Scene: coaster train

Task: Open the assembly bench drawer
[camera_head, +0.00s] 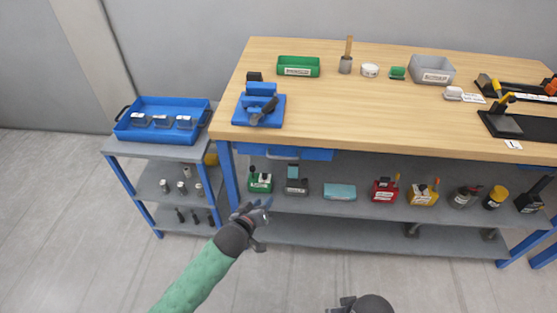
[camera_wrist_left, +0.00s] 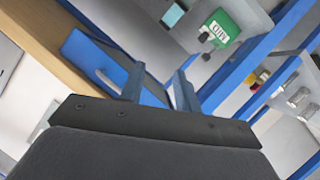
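The assembly bench (camera_head: 350,115) has a light wooden top and blue legs. Its blue drawer front (camera_head: 318,155) sits under the left part of the top, with a pale handle (camera_head: 284,152), and looks closed. In the left wrist view the drawer front (camera_wrist_left: 82,52) and its handle (camera_wrist_left: 105,79) lie ahead and left of the fingers. My left gripper (camera_head: 262,208) is below and in front of the drawer, apart from it. Its fingers (camera_wrist_left: 158,88) are spread with nothing between them. My right gripper (camera_head: 340,305) is only partly visible at the bottom edge.
Under the bench, a grey shelf (camera_head: 350,208) holds several small labelled containers, including a green one (camera_head: 260,182). A side cart (camera_head: 150,150) with a blue tray (camera_head: 160,107) stands left of the bench. The floor in front is clear.

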